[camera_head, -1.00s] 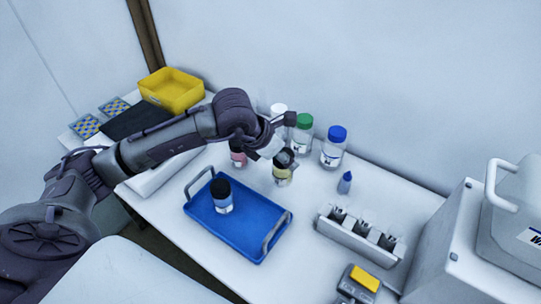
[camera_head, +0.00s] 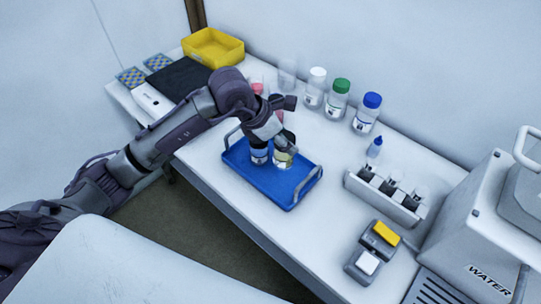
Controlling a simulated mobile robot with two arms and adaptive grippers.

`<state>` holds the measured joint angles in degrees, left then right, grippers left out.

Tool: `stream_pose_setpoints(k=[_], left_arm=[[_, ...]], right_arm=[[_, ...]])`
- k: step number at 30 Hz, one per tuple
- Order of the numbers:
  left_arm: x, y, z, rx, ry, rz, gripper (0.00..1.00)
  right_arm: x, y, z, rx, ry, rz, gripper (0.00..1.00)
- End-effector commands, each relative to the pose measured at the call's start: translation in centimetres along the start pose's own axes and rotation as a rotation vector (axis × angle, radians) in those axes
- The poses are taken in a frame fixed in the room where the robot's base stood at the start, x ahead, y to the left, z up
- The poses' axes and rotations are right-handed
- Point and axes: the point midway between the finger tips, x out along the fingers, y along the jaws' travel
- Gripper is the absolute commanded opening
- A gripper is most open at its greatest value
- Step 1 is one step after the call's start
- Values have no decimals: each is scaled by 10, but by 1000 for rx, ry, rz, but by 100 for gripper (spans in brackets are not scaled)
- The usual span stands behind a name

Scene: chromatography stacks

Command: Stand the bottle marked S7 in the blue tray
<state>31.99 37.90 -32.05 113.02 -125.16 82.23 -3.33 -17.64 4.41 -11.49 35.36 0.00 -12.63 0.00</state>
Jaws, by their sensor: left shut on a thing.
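My left gripper (camera_head: 284,137) is shut on a clear bottle with yellowish contents (camera_head: 283,159). It holds the bottle upright over the right part of the blue tray (camera_head: 285,190); I cannot tell whether the base touches the tray floor. The gripper hides the bottle's top, and no S7 mark is readable on any bottle. Another bottle with bluish contents (camera_head: 259,154) stands in the tray just left of the held one, partly hidden by my arm. My right gripper is not in view.
Behind the tray stand a white-capped bottle (camera_head: 315,88), a green-capped bottle (camera_head: 338,98), a blue-capped bottle (camera_head: 367,113) and a partly hidden red-capped one. A vial rack (camera_head: 386,196) is to the right. A yellow bin (camera_head: 213,48) is at the back left. The tray's front right is clear.

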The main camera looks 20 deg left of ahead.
Motion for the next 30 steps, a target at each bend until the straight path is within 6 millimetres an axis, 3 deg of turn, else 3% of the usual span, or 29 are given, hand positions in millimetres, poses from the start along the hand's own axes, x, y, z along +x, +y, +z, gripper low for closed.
stream_pose_setpoints(k=[7, 15, 26, 27, 30], left_arm=[[22, 0, -14, 0, -2, 1, 11], [50, 0, -32, -3, 0, 0, 11], [55, 0, -35, 0, -2, 3, 11], [54, 0, -35, 0, -1, 2, 56], [54, 0, -35, 0, 0, 2, 72]], right_arm=[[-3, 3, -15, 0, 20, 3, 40], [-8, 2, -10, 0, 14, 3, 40], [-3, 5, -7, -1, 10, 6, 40], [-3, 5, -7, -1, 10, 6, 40], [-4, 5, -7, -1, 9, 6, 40]])
